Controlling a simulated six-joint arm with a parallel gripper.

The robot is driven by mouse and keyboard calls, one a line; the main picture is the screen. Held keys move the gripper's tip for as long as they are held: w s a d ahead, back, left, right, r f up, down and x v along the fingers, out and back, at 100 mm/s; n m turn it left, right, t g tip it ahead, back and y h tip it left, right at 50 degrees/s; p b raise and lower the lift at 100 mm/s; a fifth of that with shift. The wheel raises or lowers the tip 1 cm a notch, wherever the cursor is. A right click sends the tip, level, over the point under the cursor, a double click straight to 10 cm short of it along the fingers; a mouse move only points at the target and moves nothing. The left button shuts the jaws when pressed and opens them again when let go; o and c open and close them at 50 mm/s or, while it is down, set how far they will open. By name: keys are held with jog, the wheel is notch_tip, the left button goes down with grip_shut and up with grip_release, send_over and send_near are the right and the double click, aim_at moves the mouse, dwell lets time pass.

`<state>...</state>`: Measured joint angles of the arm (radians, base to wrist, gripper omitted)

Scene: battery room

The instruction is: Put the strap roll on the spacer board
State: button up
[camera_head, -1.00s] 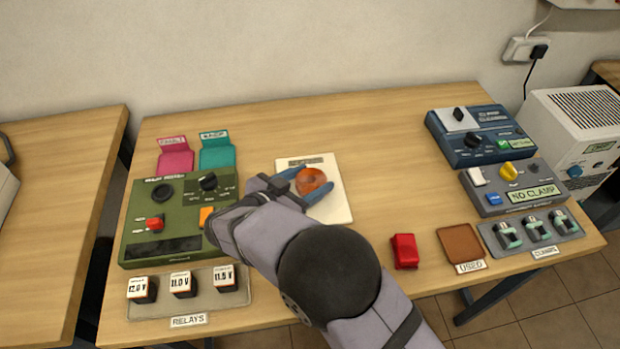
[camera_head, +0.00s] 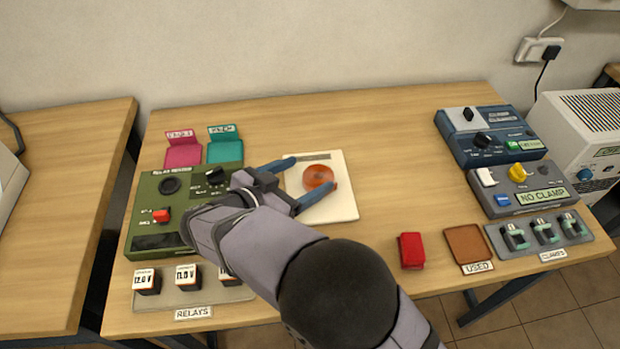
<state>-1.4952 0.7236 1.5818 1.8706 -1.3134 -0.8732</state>
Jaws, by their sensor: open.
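The strap roll, an orange ring-shaped roll (camera_head: 319,177), lies on a flat white board (camera_head: 340,209), which I take to be the spacer board. The label strip at the board's far edge is too small to read. My gripper (camera_head: 312,174) has its blue fingers spread wide, at the left of the roll. One fingertip is beyond the roll to the upper left, the other close to its lower right side. I cannot tell whether that fingertip touches the roll. The gripper and arm hide the board's left edge.
A green relay tester (camera_head: 150,190) stands left, partly behind my arm. Relays sit on a tray (camera_head: 215,296) in front of it. A red block (camera_head: 411,250) and a brown "USED" pad (camera_head: 467,244) lie right of my arm. The wood beyond the board is clear.

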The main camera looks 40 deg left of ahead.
jog(key=shift+r, duration=2.4)
